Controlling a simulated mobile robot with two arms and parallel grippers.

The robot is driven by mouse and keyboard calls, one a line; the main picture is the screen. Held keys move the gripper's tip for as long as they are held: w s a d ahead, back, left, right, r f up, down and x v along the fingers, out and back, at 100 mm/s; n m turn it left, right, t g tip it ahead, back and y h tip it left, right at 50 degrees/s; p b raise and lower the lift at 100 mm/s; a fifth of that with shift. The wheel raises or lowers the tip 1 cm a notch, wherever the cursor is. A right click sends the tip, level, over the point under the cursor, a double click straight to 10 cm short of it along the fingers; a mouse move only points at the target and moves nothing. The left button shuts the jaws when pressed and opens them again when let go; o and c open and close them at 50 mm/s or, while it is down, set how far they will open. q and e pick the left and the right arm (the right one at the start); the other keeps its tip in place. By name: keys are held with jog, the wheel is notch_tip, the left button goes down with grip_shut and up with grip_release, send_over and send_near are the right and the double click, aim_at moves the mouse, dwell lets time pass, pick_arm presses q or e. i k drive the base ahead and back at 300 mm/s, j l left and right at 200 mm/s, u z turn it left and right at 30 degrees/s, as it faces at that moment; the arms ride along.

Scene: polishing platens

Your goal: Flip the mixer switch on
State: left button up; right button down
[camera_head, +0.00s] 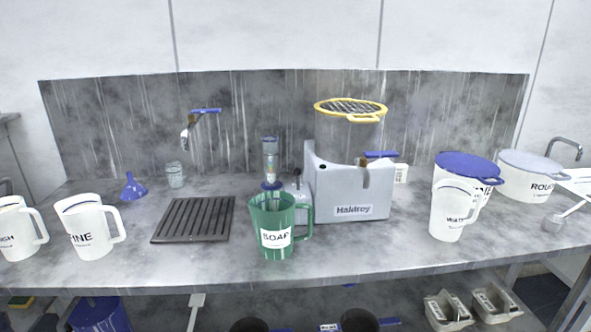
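The mixer (350,195) is a grey machine labelled "Haldrey" standing on the bench right of centre. A yellow-rimmed sieve (350,106) sits on its top. A small dark knob (296,173) shows at the mixer's left side, partly behind the green jug; it may be the switch, but its position is too small to read. Neither of my grippers is in view.
A green "SOAP" jug (276,238) stands in front of the mixer's left side. A slotted dark grate (195,219) lies left of it. White jugs (88,228) stand at left; a "WATER" jug (450,212) and lidded blue-topped container (468,166) stand at right. The front strip is mostly clear.

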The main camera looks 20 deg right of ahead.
aim_at(297, 172)
jog(key=i+j+z, duration=0.15)
jog(key=j, duration=0.25)
jog(key=i+j+z, duration=0.15)
jog(key=i+j, duration=0.15)
jog(key=j, duration=0.15)
jog(key=i+j+z, duration=0.15)
jog(key=j, duration=0.3)
jog(key=i+j+z, duration=0.15)
jog(key=j, duration=0.3)
jog(key=i+j+z, duration=0.15)
jog(key=j, duration=0.35)
jog(key=i+j+z, duration=0.2)
jog(key=j, duration=0.3)
jog(key=j+z, duration=0.15)
jog(key=j, duration=0.35)
